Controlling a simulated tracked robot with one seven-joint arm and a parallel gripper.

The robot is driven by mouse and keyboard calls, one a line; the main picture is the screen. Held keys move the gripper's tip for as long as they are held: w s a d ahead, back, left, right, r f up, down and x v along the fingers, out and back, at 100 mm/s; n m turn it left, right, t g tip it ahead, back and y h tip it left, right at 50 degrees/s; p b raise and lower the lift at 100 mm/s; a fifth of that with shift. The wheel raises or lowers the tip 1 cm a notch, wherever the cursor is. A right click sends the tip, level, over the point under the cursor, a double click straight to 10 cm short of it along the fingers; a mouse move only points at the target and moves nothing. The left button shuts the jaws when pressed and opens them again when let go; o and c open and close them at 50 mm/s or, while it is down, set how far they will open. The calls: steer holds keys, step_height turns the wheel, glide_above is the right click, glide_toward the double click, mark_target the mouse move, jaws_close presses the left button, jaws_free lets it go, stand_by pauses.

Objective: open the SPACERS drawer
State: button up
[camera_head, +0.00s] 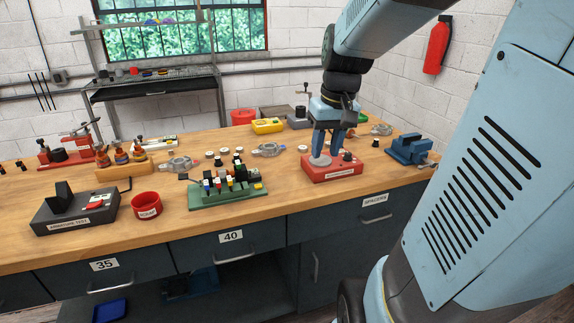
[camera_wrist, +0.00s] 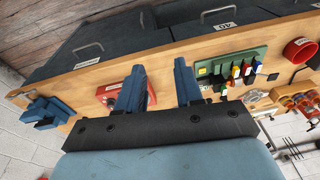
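The SPACERS drawer (camera_head: 377,212) is a dark grey front under the right part of the bench top, with a white label and a bar handle. It looks shut, flush with the fronts beside it. In the wrist view the drawer (camera_wrist: 108,40) shows upside down at upper left, with its handle and label. My gripper (camera_head: 328,152) is above the bench, over or close to a red box, back from the drawer front. Its two blue fingers (camera_wrist: 158,70) are apart, with nothing seen between them. The fingertips are clear of the handle.
The red box (camera_head: 333,173), a green fixture (camera_head: 228,196) and a blue vise (camera_head: 408,150) stand on the bench (camera_head: 285,210). Drawer 40 (camera_head: 231,246) and drawer 35 (camera_head: 104,275) are to the left. Floor in front of the SPACERS drawer is mostly hidden by my arm.

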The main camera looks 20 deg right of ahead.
steer(key=w+d+f+m+g+y, duration=0.15)
steer(key=w+d+f+y, duration=0.25)
steer(key=w+d+f, duration=0.4)
steer(key=m+t+y, duration=0.5)
steer(key=t+y, duration=0.4)
steer(key=t, duration=0.4)
glide_toward(378, 219)
steer(key=shift+t, duration=0.35)
steer(key=x, duration=0.6)
steer(key=f+x, duration=0.1)
steer(key=x, duration=0.3)
steer(key=shift+w, duration=0.15)
jaws_close()
